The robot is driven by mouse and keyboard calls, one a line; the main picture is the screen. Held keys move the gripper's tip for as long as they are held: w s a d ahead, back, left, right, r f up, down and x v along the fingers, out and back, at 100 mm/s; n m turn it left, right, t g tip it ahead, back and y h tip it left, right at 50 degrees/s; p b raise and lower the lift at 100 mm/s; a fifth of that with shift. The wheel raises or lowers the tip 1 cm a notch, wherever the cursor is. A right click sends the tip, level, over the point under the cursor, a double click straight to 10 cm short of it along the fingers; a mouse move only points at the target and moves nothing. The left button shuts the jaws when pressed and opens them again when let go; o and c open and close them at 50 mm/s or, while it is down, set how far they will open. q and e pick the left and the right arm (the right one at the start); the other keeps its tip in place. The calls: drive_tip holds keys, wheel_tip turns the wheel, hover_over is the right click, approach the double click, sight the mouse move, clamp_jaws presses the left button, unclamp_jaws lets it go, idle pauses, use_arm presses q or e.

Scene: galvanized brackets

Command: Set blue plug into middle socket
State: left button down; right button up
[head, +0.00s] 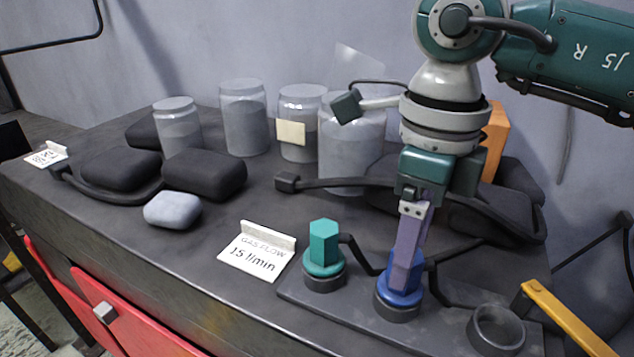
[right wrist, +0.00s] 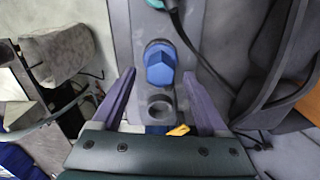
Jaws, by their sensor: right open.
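The blue plug (head: 403,294) stands upright in the middle socket (head: 397,312), its wide blue collar resting on the dark ring. My right gripper (head: 408,268) points down at the plug, and a purple finger hides part of the plug's body. In the right wrist view, the blue plug (right wrist: 160,65) shows between and just past the open fingertips (right wrist: 160,74), with a gap on both sides. A teal hexagonal plug (head: 323,245) stands in the left socket (head: 325,280). The right socket (head: 497,328) is empty. My left gripper is not in view.
A white "gas flow 15 l/min" card (head: 255,255) stands left of the sockets. Several lidded jars (head: 243,118) and black padded pieces (head: 205,174) are behind. A yellow bar (head: 565,320) lies at the right. A grey-blue lump (head: 172,210) sits at the front left.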

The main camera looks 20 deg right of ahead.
wheel_tip(320, 180, up, 10)
drive_tip(key=b, duration=0.2)
idle(0.4)
